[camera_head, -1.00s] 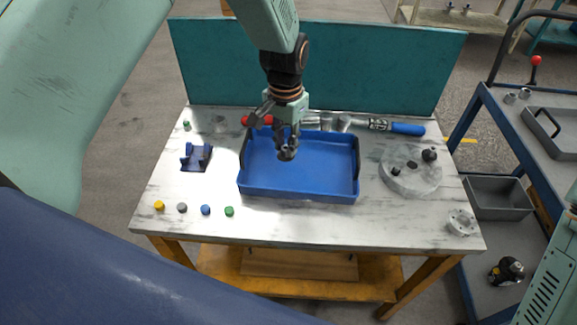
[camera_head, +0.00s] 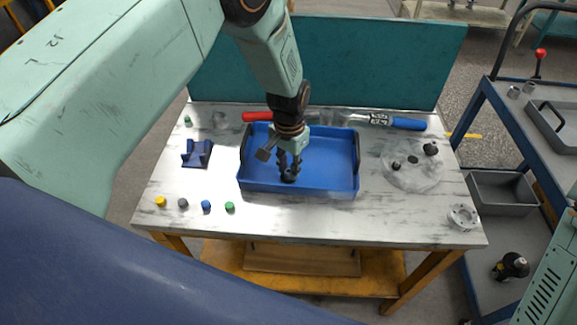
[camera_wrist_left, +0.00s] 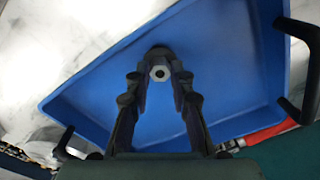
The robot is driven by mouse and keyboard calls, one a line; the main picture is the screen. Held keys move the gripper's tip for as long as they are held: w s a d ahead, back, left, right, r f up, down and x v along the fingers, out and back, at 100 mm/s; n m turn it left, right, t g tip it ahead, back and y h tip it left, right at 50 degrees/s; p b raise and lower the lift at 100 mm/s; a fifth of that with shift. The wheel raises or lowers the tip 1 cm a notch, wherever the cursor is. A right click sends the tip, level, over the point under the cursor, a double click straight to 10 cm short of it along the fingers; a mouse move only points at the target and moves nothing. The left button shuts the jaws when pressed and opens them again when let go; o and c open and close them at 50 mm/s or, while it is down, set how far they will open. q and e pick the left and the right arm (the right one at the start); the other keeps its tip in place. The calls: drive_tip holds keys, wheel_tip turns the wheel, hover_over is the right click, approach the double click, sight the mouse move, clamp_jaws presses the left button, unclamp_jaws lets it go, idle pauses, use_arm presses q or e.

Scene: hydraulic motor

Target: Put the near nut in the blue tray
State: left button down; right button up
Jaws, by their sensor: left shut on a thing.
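The blue tray (camera_head: 325,165) stands in the middle of the marble-topped table; its floor also fills much of the left wrist view (camera_wrist_left: 225,75). My left gripper (camera_head: 289,176) is over the front left part of the tray, pointing down. In the left wrist view my left gripper (camera_wrist_left: 160,75) is shut on a nut (camera_wrist_left: 160,73), a small grey piece with a dark hole, held between the fingertips. I cannot tell whether the nut touches the tray floor. My right gripper is not in view.
Yellow (camera_head: 160,201), grey (camera_head: 183,203), blue (camera_head: 206,206) and green (camera_head: 230,207) caps line the table's front left. A dark blue holder (camera_head: 197,154) stands left of the tray. A round metal plate (camera_head: 410,170) lies right. A blue-handled tool (camera_head: 408,124) lies behind.

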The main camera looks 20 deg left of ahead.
sight(286, 170)
use_arm(q)
drive_tip(key=shift+a+f, duration=0.35)
drive_tip(key=shift+a, duration=0.25)
drive_tip(key=c, duration=1.6)
unclamp_jaws()
drive_tip(key=shift+d+f, duration=0.1)
drive_tip(key=shift+d, duration=0.1)
drive_tip(key=shift+c, duration=0.2)
drive_tip(key=o, duration=0.3)
drive_tip(key=shift+d, duration=0.25)
drive_tip(key=shift+o, duration=0.8)
drive_tip(key=shift+a, duration=0.35)
wheel_tip(286, 170, up, 12)
drive_tip(key=shift+d+r, duration=0.1)
drive_tip(key=shift+r, duration=0.1)
